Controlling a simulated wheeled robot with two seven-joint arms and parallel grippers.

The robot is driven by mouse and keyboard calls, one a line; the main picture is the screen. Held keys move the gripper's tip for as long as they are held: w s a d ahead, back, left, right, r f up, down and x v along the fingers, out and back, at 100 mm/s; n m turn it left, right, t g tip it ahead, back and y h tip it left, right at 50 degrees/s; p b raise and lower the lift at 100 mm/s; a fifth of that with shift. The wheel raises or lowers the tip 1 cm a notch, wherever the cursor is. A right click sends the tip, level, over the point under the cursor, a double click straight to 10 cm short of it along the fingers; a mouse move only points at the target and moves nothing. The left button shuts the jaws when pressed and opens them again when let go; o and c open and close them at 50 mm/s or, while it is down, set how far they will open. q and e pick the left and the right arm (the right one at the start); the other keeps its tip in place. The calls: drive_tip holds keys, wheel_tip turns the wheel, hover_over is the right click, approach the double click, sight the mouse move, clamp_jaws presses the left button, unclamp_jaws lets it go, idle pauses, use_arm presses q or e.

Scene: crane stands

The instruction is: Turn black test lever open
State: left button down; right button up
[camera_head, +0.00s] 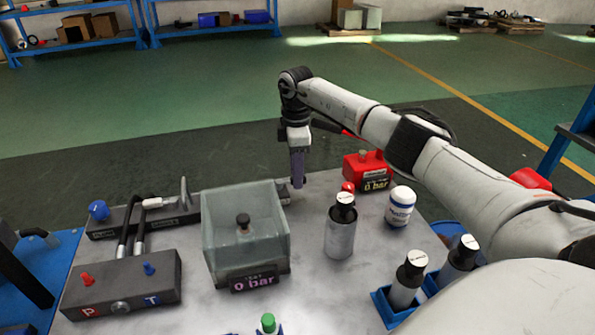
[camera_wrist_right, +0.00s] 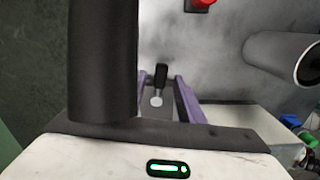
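A black lever (camera_wrist_right: 161,73) with a silver stem and round end shows in the right wrist view, between the two purple fingers of my right gripper (camera_wrist_right: 163,88). There is a visible gap beside the lever, so the fingers look open around it and not clamped. In the head view my right gripper (camera_head: 298,182) points down at the back edge of the grey bench, just behind the clear tank. The lever itself is hard to make out there; a small metal fitting (camera_head: 283,191) shows beside the fingers. My left gripper is not in view.
A clear tank (camera_head: 245,240) with a "0 bar" display stands in front of the gripper. A red unit (camera_head: 367,170) reading "0 bar" sits to its right. A grey cylinder (camera_head: 341,232) and a white bottle (camera_head: 400,206) stand nearby. A P/T block (camera_head: 122,284) is at left.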

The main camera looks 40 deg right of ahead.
wheel_tip(320, 180, up, 10)
drive_tip(key=shift+r+b, duration=0.15)
drive_tip(key=shift+b, duration=0.2)
idle(0.4)
